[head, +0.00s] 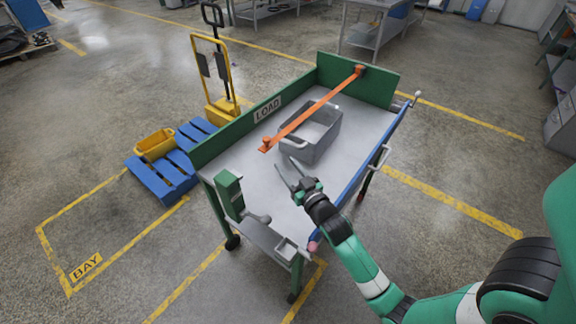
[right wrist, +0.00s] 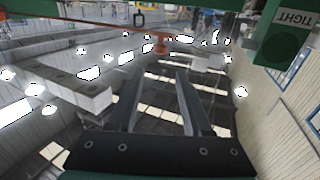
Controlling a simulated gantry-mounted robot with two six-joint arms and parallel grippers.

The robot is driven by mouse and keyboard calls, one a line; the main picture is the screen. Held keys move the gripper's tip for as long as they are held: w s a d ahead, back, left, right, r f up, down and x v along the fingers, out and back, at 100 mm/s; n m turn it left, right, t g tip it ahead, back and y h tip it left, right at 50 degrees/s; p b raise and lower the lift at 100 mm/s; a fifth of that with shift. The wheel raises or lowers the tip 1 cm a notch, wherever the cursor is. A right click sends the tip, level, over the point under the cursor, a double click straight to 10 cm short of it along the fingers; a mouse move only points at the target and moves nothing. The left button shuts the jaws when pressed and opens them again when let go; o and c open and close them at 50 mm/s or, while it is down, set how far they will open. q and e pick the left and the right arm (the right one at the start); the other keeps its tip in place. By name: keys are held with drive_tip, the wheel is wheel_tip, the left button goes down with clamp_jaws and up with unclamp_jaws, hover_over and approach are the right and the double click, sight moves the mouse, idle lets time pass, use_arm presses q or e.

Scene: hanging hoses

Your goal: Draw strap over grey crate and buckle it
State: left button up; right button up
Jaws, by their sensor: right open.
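The orange strap (head: 312,110) runs from an anchor at the green end board (head: 335,78) diagonally above the grey crate (head: 326,143). Its near end (head: 266,146) is a small orange piece past the crate's left side; an orange piece also shows in the right wrist view (right wrist: 161,42). The open-topped crate stands on the cart's grey deck. My right gripper (head: 288,168) is open and empty, near the crate's near side, apart from the strap end. Its fingers also show in the right wrist view (right wrist: 158,85). My left gripper is not in view.
A green post (head: 229,194) stands at the cart's near left corner. A green side board marked LOAD (head: 225,132) and a blue rail (head: 365,165) border the deck. A sign reading TIGHT (right wrist: 296,46) shows in the right wrist view.

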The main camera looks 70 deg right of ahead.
sight(269, 141)
drive_tip(key=shift+o, duration=1.1)
drive_tip(key=shift+w+d+r, duration=0.15)
drive_tip(key=shift+w, duration=0.05)
drive_tip(key=shift+o, duration=0.2)
drive_tip(key=shift+w+d+r+p, duration=0.15)
drive_tip(key=shift+w+d+p, duration=0.35)
drive_tip(key=shift+p, duration=0.1)
drive_tip(key=b+x, duration=0.3)
drive_tip(key=x, duration=0.9)
drive_tip(key=shift+w+d, duration=0.1)
clamp_jaws()
